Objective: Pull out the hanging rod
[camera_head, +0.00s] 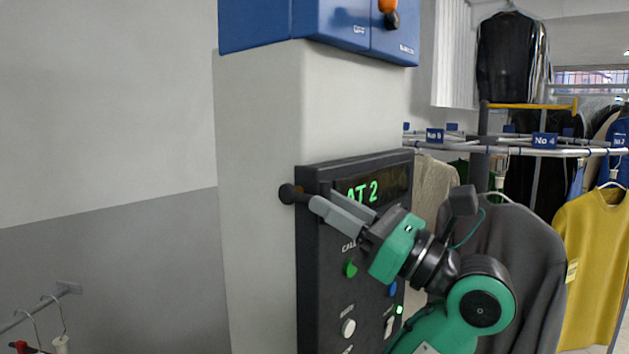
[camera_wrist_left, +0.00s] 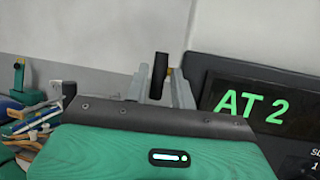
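The hanging rod shows as a round black knob (camera_head: 288,193) with a short dark stem at the left edge of the control panel, beside the pale column. My left gripper (camera_head: 318,204) reaches up to it from the lower right, its grey fingertips right at the stem. In the left wrist view the dark knob end (camera_wrist_left: 158,76) stands between the two fingers (camera_wrist_left: 159,90), with a bit of brass colour beside it. The fingers are close to it on both sides; whether they press on it I cannot tell. My right gripper is not in view.
The black panel (camera_head: 325,270) has a green "AT 2" display and several buttons close below my gripper. A blue box (camera_head: 330,22) tops the column (camera_head: 255,130). Clothes hang on a conveyor rail (camera_head: 500,151) to the right. A small wall rail (camera_head: 40,303) is at lower left.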

